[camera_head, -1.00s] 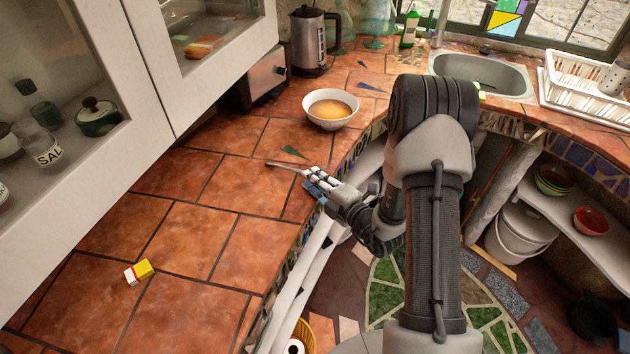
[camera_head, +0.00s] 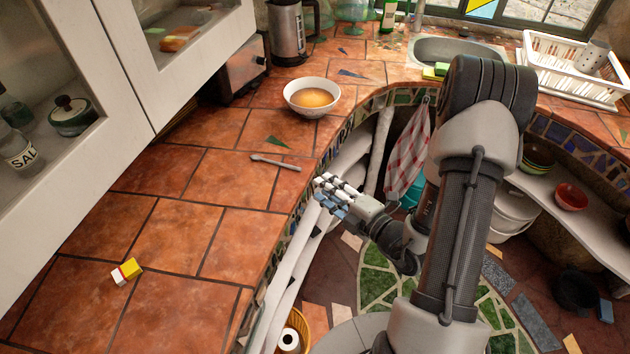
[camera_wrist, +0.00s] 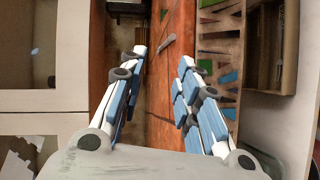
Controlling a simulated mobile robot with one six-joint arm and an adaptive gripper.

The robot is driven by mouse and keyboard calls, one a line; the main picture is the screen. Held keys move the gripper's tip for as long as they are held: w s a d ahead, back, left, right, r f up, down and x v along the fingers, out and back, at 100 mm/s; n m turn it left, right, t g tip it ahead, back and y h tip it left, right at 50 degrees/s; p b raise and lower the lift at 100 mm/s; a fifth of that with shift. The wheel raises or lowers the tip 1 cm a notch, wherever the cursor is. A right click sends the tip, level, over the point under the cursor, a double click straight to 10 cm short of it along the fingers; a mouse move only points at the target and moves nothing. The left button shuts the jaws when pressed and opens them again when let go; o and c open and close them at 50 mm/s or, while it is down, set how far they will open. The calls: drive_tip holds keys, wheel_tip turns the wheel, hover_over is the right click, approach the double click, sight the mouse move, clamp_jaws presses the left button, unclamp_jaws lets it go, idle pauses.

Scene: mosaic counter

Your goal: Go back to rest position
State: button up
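My gripper (camera_head: 336,194) hangs just off the counter's edge in the head view, above the floor. In the wrist view its two fingers (camera_wrist: 163,58) are spread apart with nothing between them, so it is open and empty. A grey utensil (camera_head: 275,162) lies on the tiled counter (camera_head: 160,245), up and left of the gripper and apart from it. The utensil also shows in the wrist view (camera_wrist: 166,43), beyond the fingertips.
A white bowl (camera_head: 312,97) with orange-brown contents stands further back on the counter. Wall cabinets (camera_head: 160,60) hang at the left. A dish rack (camera_head: 570,70) and sink (camera_head: 455,50) are at the back.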

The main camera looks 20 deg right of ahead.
drive_tip(key=s+a+r+n+g+y, duration=0.45)
drive_tip(key=a+r+n+y, duration=0.25)
drive_tip(key=a+r+n, duration=0.5)
drive_tip(key=s+a+r+n+g, duration=0.2)
drive_tip(key=s+a+n+g, duration=0.65)
drive_tip(key=n, duration=0.65)
drive_tip(key=s+d+n+g+h, duration=0.3)
drive_tip(key=s+d+n+h, duration=0.15)
drive_tip(key=s+n, duration=0.55)
drive_tip(key=w+d+r+n+t+h, duration=0.1)
drive_tip(key=d+r+n+t+h, duration=0.4)
drive_tip(key=n, duration=0.9)
drive_tip(key=d+h, duration=0.3)
drive_tip(key=d, duration=0.1)
drive_tip(key=shift+r, duration=0.15)
